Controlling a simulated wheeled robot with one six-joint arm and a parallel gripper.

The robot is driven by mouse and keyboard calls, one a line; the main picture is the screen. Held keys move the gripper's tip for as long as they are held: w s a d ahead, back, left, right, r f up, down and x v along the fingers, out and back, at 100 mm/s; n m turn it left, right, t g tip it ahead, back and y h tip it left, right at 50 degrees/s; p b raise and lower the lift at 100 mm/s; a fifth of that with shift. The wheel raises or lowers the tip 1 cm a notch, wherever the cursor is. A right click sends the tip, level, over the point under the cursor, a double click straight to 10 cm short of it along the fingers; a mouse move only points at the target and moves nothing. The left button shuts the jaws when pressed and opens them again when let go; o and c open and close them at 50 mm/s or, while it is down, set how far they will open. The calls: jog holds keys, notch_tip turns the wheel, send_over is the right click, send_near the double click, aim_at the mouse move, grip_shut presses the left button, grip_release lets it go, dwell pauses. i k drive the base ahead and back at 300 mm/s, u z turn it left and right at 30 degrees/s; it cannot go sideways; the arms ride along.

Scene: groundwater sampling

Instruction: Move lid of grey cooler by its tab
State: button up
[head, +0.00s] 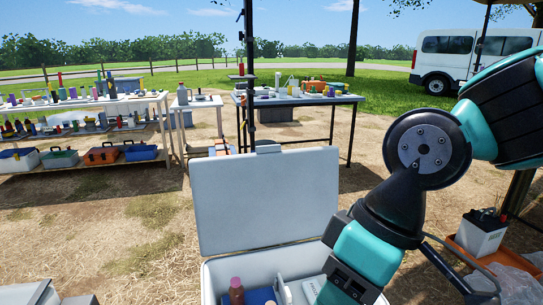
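The grey cooler (213,283) stands at the bottom centre of the head view, its lower part cut off by the frame edge. Its pale grey lid (262,200) stands up, hinged open at the back rim. A small tab (268,148) sticks up at the middle of the lid's top edge. Inside the cooler are a bottle with a reddish cap (236,290), a blue item and white items. My teal and black arm comes down from the right, over the cooler's right side. My gripper's fingers are not visible; the wrist runs out of the bottom of the frame.
A dark pole (249,80) rises behind the lid. Tables with bottles and boxes stand at back left and centre. A white bucket (482,232) in an orange tray stands at the right. Straw-covered ground left of the cooler is mostly clear.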

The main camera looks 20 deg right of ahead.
aim_at(272, 196)
jog(key=z, duration=0.3)
jog(key=i, duration=1)
jog(key=u, duration=0.3)
